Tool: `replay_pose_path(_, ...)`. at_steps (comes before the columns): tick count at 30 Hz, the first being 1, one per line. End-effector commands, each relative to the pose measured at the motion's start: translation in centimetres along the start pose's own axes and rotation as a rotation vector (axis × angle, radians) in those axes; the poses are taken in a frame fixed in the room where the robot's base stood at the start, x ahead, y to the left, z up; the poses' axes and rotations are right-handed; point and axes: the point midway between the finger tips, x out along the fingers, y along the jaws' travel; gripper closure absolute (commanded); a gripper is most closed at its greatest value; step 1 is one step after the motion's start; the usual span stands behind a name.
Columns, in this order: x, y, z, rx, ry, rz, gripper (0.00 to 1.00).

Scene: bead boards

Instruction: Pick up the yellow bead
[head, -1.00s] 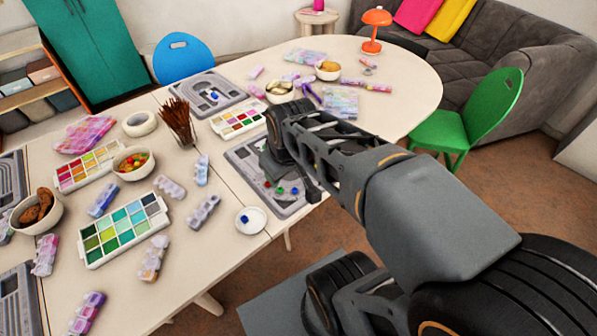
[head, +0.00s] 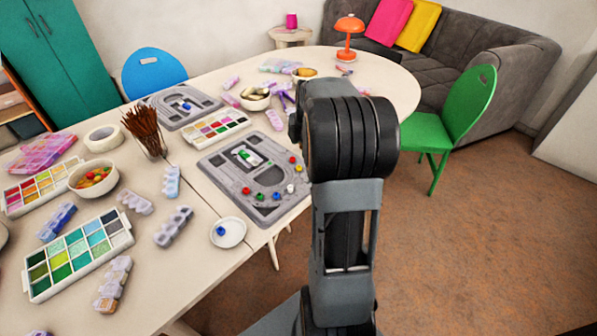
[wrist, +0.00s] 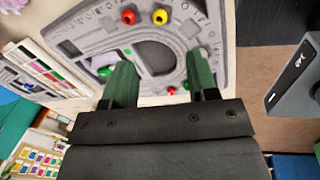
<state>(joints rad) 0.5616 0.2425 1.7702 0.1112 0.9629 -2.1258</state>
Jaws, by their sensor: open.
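The yellow bead (wrist: 160,17) lies on the grey bead board (wrist: 225,75), beside a red bead (wrist: 128,17), near the top of the wrist view. In the head view the yellow bead (head: 299,168) is a small spot near the right edge of the board (head: 222,165). My gripper (wrist: 160,60) has two green fingers spread apart with nothing between them. Its fingertips are over the board, apart from the yellow bead, which shows beyond them. In the head view my arm hides the gripper.
Several other beads lie on the board, including a green bead (wrist: 105,71) near the left finger. A white saucer (head: 237,237) holding a blue bead (head: 221,230) stands in front. A paint palette (head: 215,130) and a brush holder (head: 152,148) stand to the left.

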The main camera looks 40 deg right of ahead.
Motion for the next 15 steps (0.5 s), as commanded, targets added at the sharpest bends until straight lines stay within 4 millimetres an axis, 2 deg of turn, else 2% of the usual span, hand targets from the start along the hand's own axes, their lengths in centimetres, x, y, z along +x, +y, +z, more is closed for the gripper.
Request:
replay_pose_path(1,1.1,-0.1,-0.1,0.000,0.003,-0.005,0.47)
replay_pose_path(6,3.7,0.0,-0.1,0.000,0.002,-0.003,0.47)
replay_pose_path(15,5.6,0.0,-0.1,0.001,0.000,-0.001,0.47)
